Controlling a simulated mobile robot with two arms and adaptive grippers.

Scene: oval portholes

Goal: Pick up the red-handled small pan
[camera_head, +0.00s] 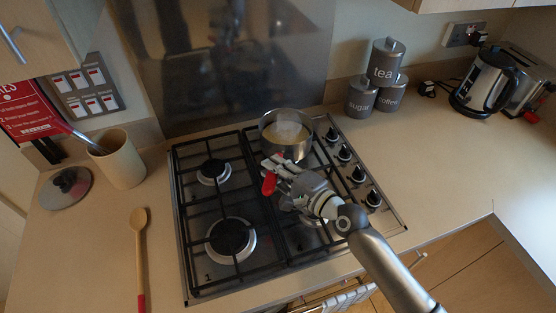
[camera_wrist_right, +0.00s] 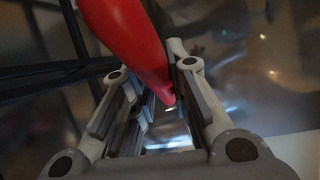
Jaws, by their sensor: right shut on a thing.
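The small pan (camera_head: 286,148) is a silver pot with pale yellowish contents. It sits on the back right of the gas hob in the head view. Its red handle (camera_head: 268,184) points toward the front, and its end shows beside my right gripper (camera_head: 273,172). In the right wrist view the red handle (camera_wrist_right: 130,40) runs down between the two fingers of the gripper (camera_wrist_right: 155,105), which is shut on it. The pan looks upright; I cannot tell whether it touches the grate. My left gripper is not in view.
The hob (camera_head: 185,240) has black grates and several knobs on its right. A beige utensil pot (camera_head: 120,163), a glass lid (camera_head: 63,188) and a wooden spoon (camera_head: 139,240) are at left. Canisters (camera_head: 360,98) and a kettle (camera_head: 483,85) stand at right. The right counter is mostly clear.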

